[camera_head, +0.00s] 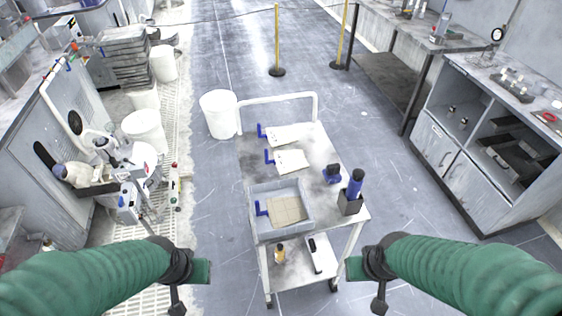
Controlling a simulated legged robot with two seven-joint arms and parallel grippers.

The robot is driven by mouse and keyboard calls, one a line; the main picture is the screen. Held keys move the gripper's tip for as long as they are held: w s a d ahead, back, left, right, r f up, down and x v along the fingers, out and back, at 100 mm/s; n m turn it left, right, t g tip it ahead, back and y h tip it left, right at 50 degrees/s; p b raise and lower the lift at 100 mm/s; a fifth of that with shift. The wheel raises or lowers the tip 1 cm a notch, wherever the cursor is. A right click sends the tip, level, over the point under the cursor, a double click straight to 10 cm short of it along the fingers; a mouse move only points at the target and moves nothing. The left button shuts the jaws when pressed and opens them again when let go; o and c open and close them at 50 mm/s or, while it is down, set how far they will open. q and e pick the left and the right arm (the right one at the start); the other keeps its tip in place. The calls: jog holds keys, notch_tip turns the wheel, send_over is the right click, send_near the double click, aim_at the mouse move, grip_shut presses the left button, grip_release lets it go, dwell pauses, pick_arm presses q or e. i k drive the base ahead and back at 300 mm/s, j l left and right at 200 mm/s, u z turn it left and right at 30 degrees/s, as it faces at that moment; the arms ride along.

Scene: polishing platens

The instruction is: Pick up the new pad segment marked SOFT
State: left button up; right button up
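A white wedge-shaped pad piece with a blue tab (292,134) lies toward the far end of the cart top. A second white pad piece with a blue tab (291,159) lies just nearer. A beige pad piece (287,209) lies in a grey tray (252,227) at the cart's near left, with a blue tab beside it. No SOFT marking is legible on any of them. My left gripper (190,285) is at the lower left, short of the cart. My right gripper (367,287) is at the lower right, also short of it. Neither appears to hold anything; their finger openings are unclear.
A polishing machine stands left, benches right.

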aim_at(276, 136)
jog(key=i+j, duration=0.2)
jog(key=j, duration=0.2)
jog(key=i+j, duration=0.2)
jog(key=j, duration=0.2)
jog(key=i+j, duration=0.2)
jog(key=j, duration=0.2)
jog(key=i+j, duration=0.15)
jog(key=j, duration=0.2)
jog(key=i+j, duration=0.2)
jog(key=j, duration=0.2)
jog(key=i+j, duration=0.1)
jog(key=i, duration=0.35)
jog(key=i+j+z, duration=0.1)
jog(key=i, duration=0.4)
jog(key=i+j, duration=0.15)
jog(key=i, duration=0.3)
